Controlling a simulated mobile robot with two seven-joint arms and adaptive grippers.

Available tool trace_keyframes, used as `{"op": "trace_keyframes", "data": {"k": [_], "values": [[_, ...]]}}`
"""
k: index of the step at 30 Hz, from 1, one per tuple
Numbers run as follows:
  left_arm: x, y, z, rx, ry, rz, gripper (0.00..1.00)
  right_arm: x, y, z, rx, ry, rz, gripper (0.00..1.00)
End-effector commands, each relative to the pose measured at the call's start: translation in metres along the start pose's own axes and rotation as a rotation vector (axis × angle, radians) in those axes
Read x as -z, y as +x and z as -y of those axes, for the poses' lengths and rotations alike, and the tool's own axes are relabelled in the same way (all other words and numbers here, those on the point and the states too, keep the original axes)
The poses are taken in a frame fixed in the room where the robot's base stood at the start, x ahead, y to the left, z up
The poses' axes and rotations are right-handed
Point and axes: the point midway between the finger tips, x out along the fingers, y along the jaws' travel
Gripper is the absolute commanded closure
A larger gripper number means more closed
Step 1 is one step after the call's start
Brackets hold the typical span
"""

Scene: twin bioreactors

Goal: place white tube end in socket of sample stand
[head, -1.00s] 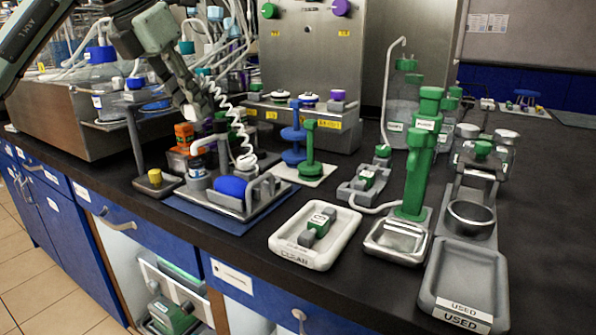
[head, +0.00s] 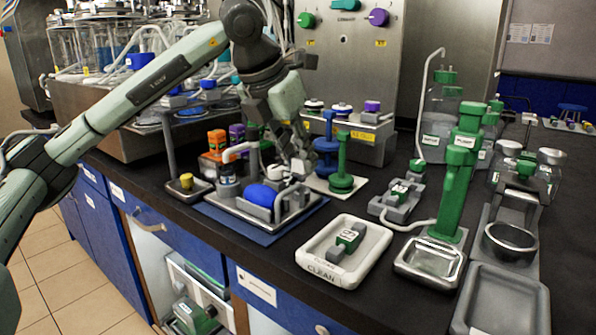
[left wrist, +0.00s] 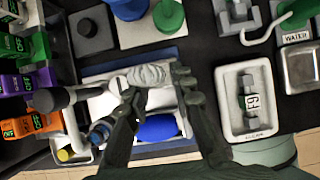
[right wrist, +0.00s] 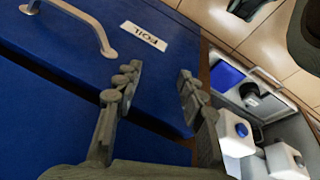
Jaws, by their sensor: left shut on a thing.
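The sample stand (head: 238,208) is a grey metal tray on a blue mat, with a blue cylinder (head: 262,194) lying in it. My left gripper (head: 299,168) is low over the stand's back right part, shut on the white tube end. In the left wrist view the ribbed white tube (left wrist: 149,75) shows at the fingertips, above the stand's white and grey parts. The fingers hide the tube's tip and the socket, so I cannot tell whether they touch. My right gripper (right wrist: 158,82) is open and empty above blue drawer fronts.
Orange and purple boxes (head: 217,142) and a small dark bottle stand left of the stand. Green and blue posts (head: 343,160) rise close behind it. A white tray marked CLEAN (head: 318,262) lies to its right. The steel bioreactor is behind.

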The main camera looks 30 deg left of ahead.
Motion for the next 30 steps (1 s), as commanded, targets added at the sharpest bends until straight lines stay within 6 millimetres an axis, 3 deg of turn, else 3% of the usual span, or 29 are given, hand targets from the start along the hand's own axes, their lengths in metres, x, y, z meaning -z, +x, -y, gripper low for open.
{"op": "trace_keyframes", "data": {"k": [6, 12, 13, 17, 26, 30], "values": [[0.015, 0.026, -0.001, 0.0, -0.001, -0.003, 1.0, 0.002, -0.004, 0.0, 0.0, 0.002, -0.003, 0.6], [0.015, 0.027, -0.001, 0.001, 0.0, -0.001, 1.0, 0.005, -0.008, 0.0, 0.0, 0.002, -0.012, 0.6], [0.015, 0.027, -0.001, 0.001, 0.0, -0.001, 0.75, 0.005, -0.008, 0.0, 0.0, 0.002, -0.013, 0.6], [0.015, 0.027, -0.001, 0.001, 0.0, -0.001, 0.58, 0.005, -0.008, 0.0, 0.0, 0.002, -0.013, 0.6], [0.015, 0.026, -0.001, 0.001, 0.0, -0.001, 0.56, 0.004, -0.006, 0.0, 0.0, 0.002, -0.01, 0.6], [0.014, 0.014, -0.001, 0.0, 0.0, 0.002, 0.56, 0.003, -0.005, 0.0, 0.0, 0.002, -0.006, 0.6]]}}
